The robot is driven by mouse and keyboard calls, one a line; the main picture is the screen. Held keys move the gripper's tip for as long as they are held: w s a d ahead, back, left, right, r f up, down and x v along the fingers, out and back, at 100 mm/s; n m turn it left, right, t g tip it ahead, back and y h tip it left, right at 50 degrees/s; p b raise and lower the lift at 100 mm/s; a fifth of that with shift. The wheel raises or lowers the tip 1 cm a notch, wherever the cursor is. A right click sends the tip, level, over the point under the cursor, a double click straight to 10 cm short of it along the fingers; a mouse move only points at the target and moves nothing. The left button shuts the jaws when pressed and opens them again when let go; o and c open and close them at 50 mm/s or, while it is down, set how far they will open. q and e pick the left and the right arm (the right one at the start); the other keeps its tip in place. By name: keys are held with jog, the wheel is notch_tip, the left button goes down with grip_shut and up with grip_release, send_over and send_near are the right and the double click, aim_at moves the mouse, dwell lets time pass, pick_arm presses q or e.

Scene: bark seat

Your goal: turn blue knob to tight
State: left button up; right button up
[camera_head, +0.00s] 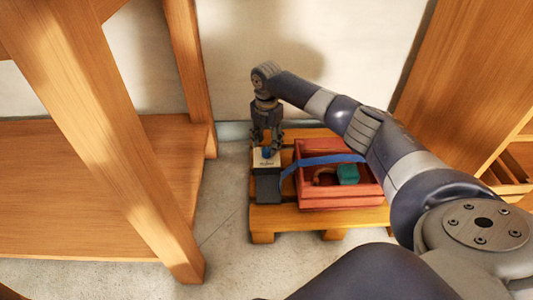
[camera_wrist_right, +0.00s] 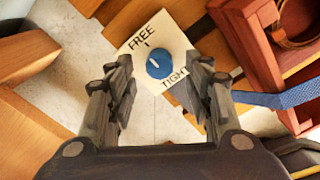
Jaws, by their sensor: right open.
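The blue knob (camera_head: 267,153) sits on a white plate (camera_head: 262,162) atop a dark box (camera_head: 268,188). In the right wrist view the blue knob (camera_wrist_right: 170,65) lies between and beyond my fingertips. The white plate (camera_wrist_right: 130,45) reads FREE at its upper left and TIGHT at its lower right. The knob's white mark is on the FREE side, near a small tick. My right gripper (camera_head: 267,138) points down over the knob; its fingers (camera_wrist_right: 160,85) are open on either side, and contact cannot be made out. My left gripper is not in view.
A red crate (camera_head: 340,204) with a blue strap (camera_head: 325,160) and a teal object (camera_head: 347,174) stands right of the box on a wooden pallet (camera_head: 285,219). A wooden bench (camera_head: 140,200) is at left, wooden shelving (camera_head: 470,80) at right. The wall is close behind.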

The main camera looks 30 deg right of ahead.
aim_at(266, 149)
jog(key=shift+f+b, duration=0.75)
jog(key=shift+f, duration=0.85)
jog(key=shift+c, duration=0.2)
jog(key=c, duration=1)
